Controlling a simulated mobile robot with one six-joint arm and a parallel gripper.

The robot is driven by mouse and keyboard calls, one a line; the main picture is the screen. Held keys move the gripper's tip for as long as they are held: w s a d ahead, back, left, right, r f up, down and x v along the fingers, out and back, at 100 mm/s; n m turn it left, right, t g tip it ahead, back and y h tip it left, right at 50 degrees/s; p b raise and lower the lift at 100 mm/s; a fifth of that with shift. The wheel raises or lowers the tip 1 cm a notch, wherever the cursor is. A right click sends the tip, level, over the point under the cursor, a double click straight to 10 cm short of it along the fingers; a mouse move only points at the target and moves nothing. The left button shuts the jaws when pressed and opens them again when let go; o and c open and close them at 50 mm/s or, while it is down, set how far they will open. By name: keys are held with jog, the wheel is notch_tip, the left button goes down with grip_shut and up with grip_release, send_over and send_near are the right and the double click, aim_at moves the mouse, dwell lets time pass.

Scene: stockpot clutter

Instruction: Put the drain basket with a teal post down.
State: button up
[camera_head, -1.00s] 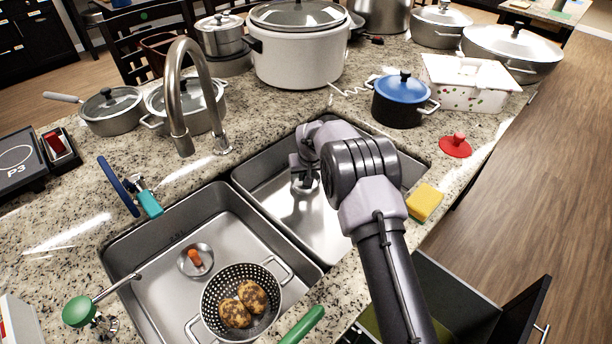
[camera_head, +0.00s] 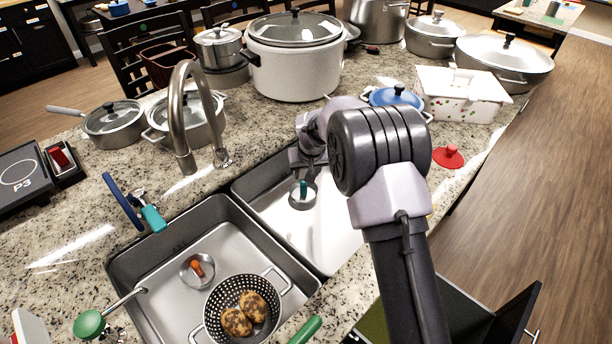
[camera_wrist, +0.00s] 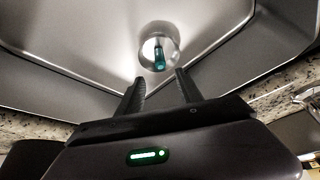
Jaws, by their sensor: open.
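The drain basket with a teal post (camera_head: 297,200) sits on the floor of the right sink basin (camera_head: 330,245). It is a small round metal cup with its post upright. In the wrist view the basket (camera_wrist: 171,45) lies beyond my fingertips, its teal post pointing toward them. My gripper (camera_wrist: 160,80) is open and empty, with a clear gap between its fingers and the post. I cannot tell how deep the basket sits in the drain.
The left basin (camera_head: 240,238) holds a basket with an orange post (camera_head: 197,268) and a colander (camera_head: 266,284) with two potatoes. The faucet (camera_head: 177,110) rises behind the divider.

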jog(key=s+d+r+m, duration=0.2)
jog(key=s+d+r, duration=0.2)
jog(key=s+r, duration=0.55)
jog(key=s+d+r+m, duration=0.1)
jog(key=s+d+r, duration=0.2)
jog(key=s+r, duration=0.65)
jog(key=s+d+r+m, duration=0.1)
jog(key=s+r, duration=0.1)
jog(key=s, duration=0.9)
jog(key=s+d+r+m+t+y, duration=0.1)
jog(key=s+r+m, duration=0.1)
jog(key=s, duration=0.9)
jog(key=shift+s+d+m, duration=0.15)
jog(key=shift+d+m, duration=0.15)
jog(key=shift+d, duration=0.05)
jog(key=shift+r, duration=0.1)
